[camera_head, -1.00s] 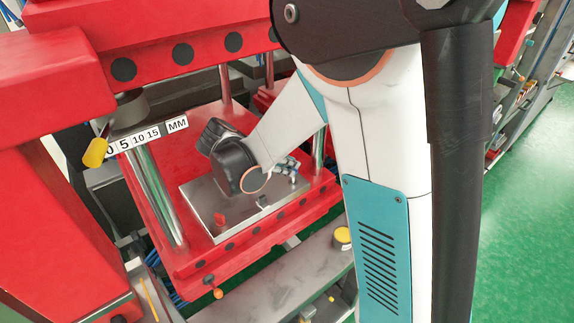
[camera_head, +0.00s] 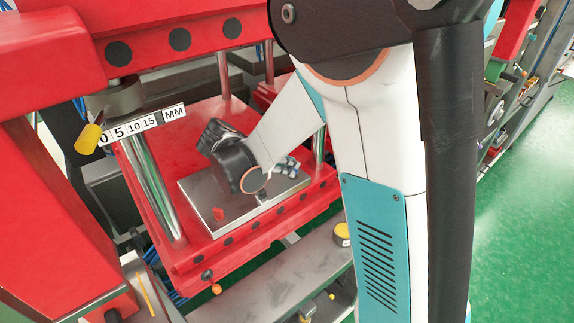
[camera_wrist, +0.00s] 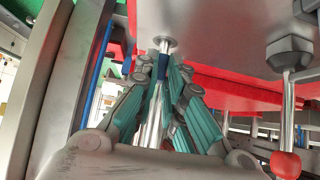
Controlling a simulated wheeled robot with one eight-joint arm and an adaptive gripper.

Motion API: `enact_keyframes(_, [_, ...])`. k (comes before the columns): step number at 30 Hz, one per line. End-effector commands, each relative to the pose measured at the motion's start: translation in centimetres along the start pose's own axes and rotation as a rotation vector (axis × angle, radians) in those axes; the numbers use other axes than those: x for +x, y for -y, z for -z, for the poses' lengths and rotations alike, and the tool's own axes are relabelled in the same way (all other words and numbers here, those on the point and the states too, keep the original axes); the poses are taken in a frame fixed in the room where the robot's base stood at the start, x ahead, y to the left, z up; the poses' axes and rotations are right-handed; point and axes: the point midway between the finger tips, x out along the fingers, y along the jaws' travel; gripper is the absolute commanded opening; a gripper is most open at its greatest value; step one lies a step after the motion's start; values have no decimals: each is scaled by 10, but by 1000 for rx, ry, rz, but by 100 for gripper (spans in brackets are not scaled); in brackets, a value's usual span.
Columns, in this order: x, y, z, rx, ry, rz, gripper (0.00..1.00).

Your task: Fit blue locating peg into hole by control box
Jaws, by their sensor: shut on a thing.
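In the wrist view my gripper (camera_wrist: 165,70) is shut on the peg, its teal-padded fingers on either side. The peg shows a blue collar (camera_wrist: 162,66) and a thin metal tip. The tip is at a round ringed hole (camera_wrist: 168,41) in the steel plate (camera_wrist: 225,22); I cannot tell how far it is inside. The peg looks roughly in line with the hole. In the head view my wrist hangs over the metal plate (camera_head: 200,199) on the red press bed, and the peg is hidden. I cannot make out the control box for sure.
A clamp (camera_wrist: 290,54) with a red ball knob (camera_wrist: 285,164) stands close beside the gripper in the wrist view. A steel column (camera_head: 150,185) and a red beam (camera_head: 165,50) with a millimetre scale (camera_head: 140,125) frame the press. Green floor is open at right.

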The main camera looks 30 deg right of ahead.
Motion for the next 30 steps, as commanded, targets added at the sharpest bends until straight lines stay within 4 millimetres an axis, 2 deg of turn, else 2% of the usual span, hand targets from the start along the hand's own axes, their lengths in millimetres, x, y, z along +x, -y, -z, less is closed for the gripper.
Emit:
enact_keyframes(24, [13, 0, -14, 0, 0, 0, 0])
enact_keyframes(25, [13, 0, -14, 0, 0, 0, 12])
enact_keyframes(27, [12, 0, -14, 0, 0, 0, 28])
enact_keyframes(28, [12, 0, -14, 0, 0, 0, 33])
enact_keyframes(30, [12, 0, -14, 0, 0, 0, 33])
